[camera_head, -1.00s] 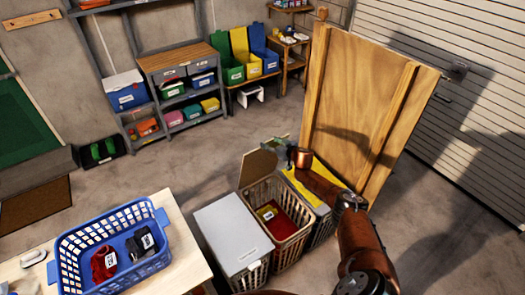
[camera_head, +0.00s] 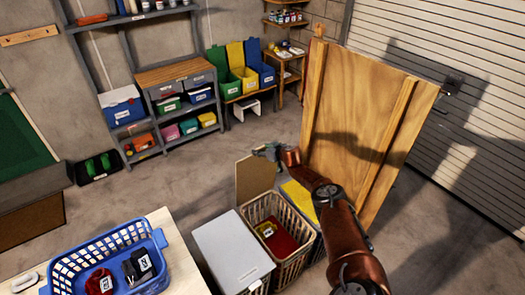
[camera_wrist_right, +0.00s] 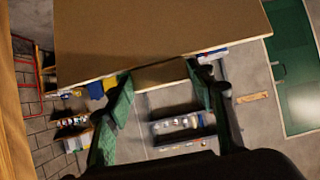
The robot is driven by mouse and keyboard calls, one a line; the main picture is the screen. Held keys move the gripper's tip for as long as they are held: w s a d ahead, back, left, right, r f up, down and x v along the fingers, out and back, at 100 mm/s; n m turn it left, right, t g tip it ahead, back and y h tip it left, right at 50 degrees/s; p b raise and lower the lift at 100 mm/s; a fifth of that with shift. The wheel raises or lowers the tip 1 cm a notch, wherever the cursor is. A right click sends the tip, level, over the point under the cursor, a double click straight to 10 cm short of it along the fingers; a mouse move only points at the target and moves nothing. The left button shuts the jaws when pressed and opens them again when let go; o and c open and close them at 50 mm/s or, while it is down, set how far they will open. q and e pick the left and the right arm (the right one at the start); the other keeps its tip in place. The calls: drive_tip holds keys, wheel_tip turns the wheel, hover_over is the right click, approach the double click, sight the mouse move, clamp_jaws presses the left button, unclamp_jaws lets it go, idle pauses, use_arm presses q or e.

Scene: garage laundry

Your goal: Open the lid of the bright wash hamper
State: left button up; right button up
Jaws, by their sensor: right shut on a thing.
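The middle hamper (camera_head: 292,262) is a tan slatted basket with a red and a yellow item inside. Its brown lid (camera_head: 254,178) stands raised at the hamper's back edge. My right gripper (camera_head: 266,151) is at the lid's upper right corner, its green fingers shut on the lid. In the right wrist view the lid (camera_wrist_right: 150,35) fills the top, and a tab of it sits between the fingers of the right gripper (camera_wrist_right: 160,76). The hamper's label is not readable. My left gripper is not in view.
A hamper with a closed white lid (camera_head: 228,247) stands to the left, and one with a yellow top (camera_head: 301,197) to the right, partly behind my arm. A wooden panel (camera_head: 365,130) stands close behind my right arm. A blue basket (camera_head: 108,262) sits on the table at left.

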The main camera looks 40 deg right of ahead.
drive_tip(key=o, duration=1.3)
drive_tip(key=shift+w+d+r, duration=0.1)
drive_tip(key=shift+d+r, duration=0.2)
drive_tip(key=shift+r, duration=0.1)
drive_tip(key=o, duration=0.4)
drive_tip(key=shift+a, duration=0.15)
drive_tip(key=shift+a+f, duration=0.1)
drive_tip(key=shift+f, duration=0.15)
drive_tip(key=shift+v, duration=6.05)
drive_tip(key=shift+f, duration=0.1)
